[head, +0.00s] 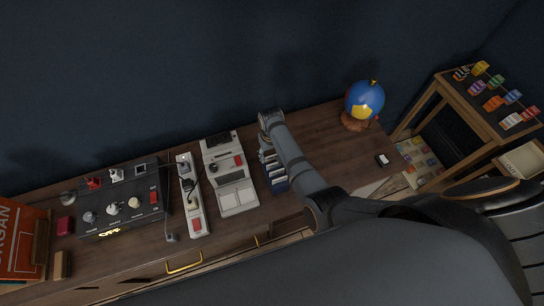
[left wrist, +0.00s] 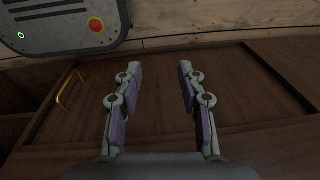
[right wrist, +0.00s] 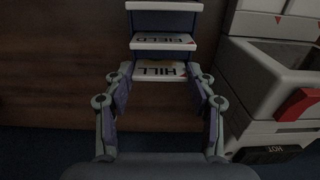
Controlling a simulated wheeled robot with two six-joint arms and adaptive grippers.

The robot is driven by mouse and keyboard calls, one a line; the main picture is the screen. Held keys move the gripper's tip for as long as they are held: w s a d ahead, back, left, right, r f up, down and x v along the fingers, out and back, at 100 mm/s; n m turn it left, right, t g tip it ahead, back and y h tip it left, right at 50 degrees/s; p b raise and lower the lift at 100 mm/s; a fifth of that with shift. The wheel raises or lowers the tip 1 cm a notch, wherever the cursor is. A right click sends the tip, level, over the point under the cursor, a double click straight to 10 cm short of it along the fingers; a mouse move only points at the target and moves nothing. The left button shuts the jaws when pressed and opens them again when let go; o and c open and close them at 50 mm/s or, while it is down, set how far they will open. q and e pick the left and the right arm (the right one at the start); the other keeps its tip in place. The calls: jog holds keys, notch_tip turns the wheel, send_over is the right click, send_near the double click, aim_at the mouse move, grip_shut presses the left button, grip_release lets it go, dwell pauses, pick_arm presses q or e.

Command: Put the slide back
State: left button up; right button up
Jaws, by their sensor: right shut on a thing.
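In the right wrist view my right gripper (right wrist: 160,76) is shut on a slide lettered HILL (right wrist: 150,69), with a fingertip at each side of its white top edge. That slide is at the wall-side end of a dark rack of slides, which also shows in the head view (head: 279,186). A slide lettered FIELD (right wrist: 163,42) stands beside it in the rack. Whether the held slide is seated or lifted, I cannot tell. In the head view my right arm partly covers the rack. My left gripper (left wrist: 156,75) is open and empty in the left wrist view.
A white device (head: 229,175) stands close beside the rack. A white strip device (head: 190,195) and a black control box (head: 122,205) are farther left. A blue globe-like object (head: 365,99) and a small white-and-black item (head: 383,160) are right, with bare desk between.

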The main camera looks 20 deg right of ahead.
jog(key=shift+s+r, duration=0.1)
jog(key=shift+r, duration=0.05)
jog(key=o, duration=0.6)
jog(key=shift+s+a, duration=0.1)
jog(key=shift+o, duration=1.3)
pick_arm(q)
jog(key=shift+s+a, duration=0.15)
jog(key=shift+s, duration=0.35)
jog(key=shift+s+a, duration=0.15)
jog(key=shift+s, duration=0.35)
jog(key=shift+w, duration=0.2)
